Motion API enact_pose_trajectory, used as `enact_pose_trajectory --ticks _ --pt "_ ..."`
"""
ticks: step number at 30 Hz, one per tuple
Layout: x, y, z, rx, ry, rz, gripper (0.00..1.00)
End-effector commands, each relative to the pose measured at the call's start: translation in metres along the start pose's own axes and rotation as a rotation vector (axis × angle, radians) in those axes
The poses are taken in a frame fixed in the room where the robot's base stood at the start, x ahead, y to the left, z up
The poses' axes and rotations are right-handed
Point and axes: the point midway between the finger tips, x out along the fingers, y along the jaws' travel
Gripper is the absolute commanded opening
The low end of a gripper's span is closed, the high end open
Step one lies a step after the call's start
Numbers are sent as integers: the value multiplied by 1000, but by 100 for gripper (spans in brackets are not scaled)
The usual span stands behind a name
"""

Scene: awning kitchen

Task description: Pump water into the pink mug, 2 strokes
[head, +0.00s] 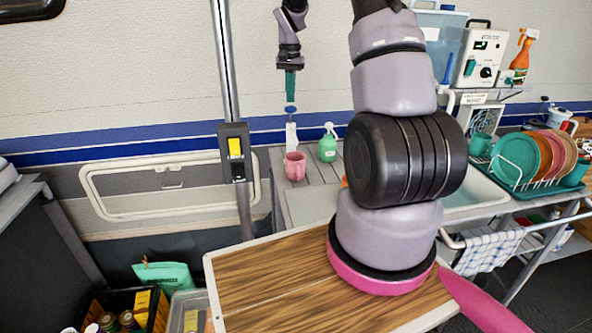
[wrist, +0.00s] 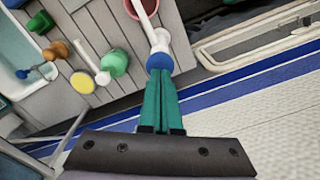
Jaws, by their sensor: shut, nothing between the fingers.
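My gripper (head: 290,99), with teal fingers, is shut and empty, pointing straight down just above the blue knob (head: 291,109) of the white pump (head: 291,135). A small gap shows between fingertips and knob in the head view. In the wrist view my fingers (wrist: 160,76) overlap the edge of the blue knob (wrist: 160,61), so contact is unclear there. The pink mug (head: 295,166) stands upright on the grey slatted counter, in front of the pump. Its rim shows partly at the top of the wrist view (wrist: 142,9). The mug's inside is not clear.
A sink (head: 472,195), a dish rack (head: 520,158) with plates and a control box (head: 481,55) are farther right. A wooden table top (head: 270,280) lies in front. The metal post (head: 228,80) stands left.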

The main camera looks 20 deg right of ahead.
Motion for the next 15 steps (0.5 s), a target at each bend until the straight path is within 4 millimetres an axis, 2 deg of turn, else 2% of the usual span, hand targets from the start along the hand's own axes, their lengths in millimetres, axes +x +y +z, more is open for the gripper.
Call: enact_pose_trajectory --ticks 15 --pt "10 0 0 -1 -1 1 0"
